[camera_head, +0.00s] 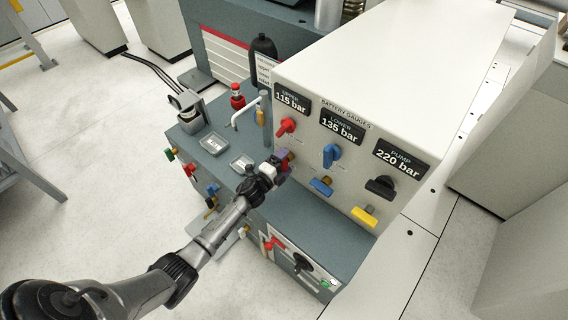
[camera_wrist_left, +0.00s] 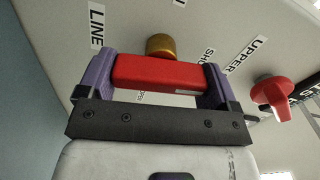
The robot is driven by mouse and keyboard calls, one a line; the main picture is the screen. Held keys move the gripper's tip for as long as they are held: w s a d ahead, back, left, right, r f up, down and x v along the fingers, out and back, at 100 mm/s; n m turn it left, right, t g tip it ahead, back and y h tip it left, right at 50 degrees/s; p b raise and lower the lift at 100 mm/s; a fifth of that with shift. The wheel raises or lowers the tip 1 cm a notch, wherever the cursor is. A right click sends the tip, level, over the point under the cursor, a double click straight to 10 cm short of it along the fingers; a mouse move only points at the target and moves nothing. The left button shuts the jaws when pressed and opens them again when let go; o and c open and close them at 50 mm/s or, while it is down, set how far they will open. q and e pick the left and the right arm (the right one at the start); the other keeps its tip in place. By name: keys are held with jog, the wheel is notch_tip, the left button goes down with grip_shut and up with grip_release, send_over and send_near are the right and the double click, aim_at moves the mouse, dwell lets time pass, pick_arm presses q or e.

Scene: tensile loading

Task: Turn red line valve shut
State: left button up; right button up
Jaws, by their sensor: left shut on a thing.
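The red line valve handle (camera_wrist_left: 155,73) is a red bar on a brass stem (camera_wrist_left: 160,45), beside a LINE label, in the left wrist view. My left gripper (camera_wrist_left: 157,82) is shut on it, with one purple finger against each end of the bar. In the head view my left gripper (camera_head: 282,160) is at the panel's lower left, and it mostly hides the handle. The labels right around the handle are partly covered, so I cannot read its position. My right gripper is not in view.
Close to the right are a red upper knob (camera_head: 287,126) and a blue lower knob (camera_head: 331,154). A blue handle (camera_head: 321,186) and a yellow handle (camera_head: 365,216) sit lower on the panel. Small trays (camera_head: 213,143) and a white bent pipe (camera_head: 245,112) stand left of the gripper.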

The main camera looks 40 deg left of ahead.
pick_arm(q)
jog(key=shift+m, duration=0.6)
jog(key=o, duration=0.7)
jog(key=shift+o, duration=0.2)
jog(key=shift+s, duration=0.15)
jog(key=shift+s, duration=0.3)
jog(key=s+p, duration=0.3)
jog(key=s, duration=1)
jog(key=shift+a, duration=0.15)
